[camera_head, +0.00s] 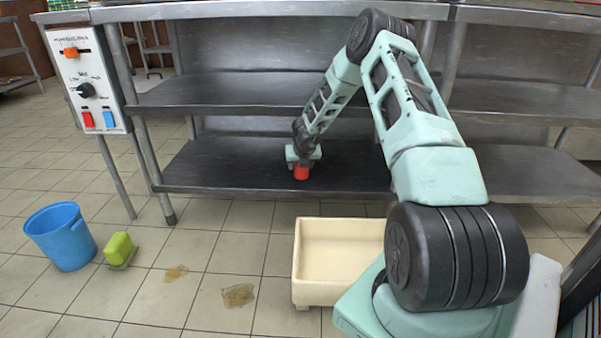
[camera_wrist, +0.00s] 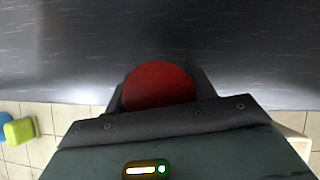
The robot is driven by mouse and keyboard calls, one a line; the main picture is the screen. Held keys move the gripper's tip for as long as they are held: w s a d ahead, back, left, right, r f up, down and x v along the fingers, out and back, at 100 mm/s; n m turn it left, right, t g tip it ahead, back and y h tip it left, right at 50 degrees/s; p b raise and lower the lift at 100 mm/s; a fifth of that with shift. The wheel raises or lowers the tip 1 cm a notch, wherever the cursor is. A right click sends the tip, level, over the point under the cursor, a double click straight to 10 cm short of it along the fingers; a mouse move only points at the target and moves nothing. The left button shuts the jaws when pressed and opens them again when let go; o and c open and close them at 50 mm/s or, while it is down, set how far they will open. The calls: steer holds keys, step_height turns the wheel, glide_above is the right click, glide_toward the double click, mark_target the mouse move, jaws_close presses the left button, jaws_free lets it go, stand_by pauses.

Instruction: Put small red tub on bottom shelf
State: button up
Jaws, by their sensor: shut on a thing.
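The small red tub (camera_head: 301,173) is at the front part of the bottom shelf (camera_head: 235,165) of the metal rack. My gripper (camera_head: 302,160) is shut on the tub from above. In the wrist view the tub's round red top (camera_wrist: 158,84) shows between the fingers, and the dark shelf surface (camera_wrist: 160,35) lies beyond it. The tub looks upright and at shelf level. Whether its base touches the shelf cannot be told.
The bottom shelf is bare on both sides of the tub.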

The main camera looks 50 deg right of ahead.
mark_target(301, 171)
steer(key=shift+w+d, duration=0.25)
steer(key=shift+w, duration=0.15)
step_height(301, 171, down, 4)
steer(key=b, duration=0.3)
steer(key=shift+s+r, duration=0.1)
steer(key=shift+r, duration=0.15)
steer(key=o, duration=0.7)
steer(key=shift+f, duration=0.2)
steer(key=shift+c, duration=0.2)
steer(key=o, duration=0.4)
steer(key=shift+r, duration=0.1)
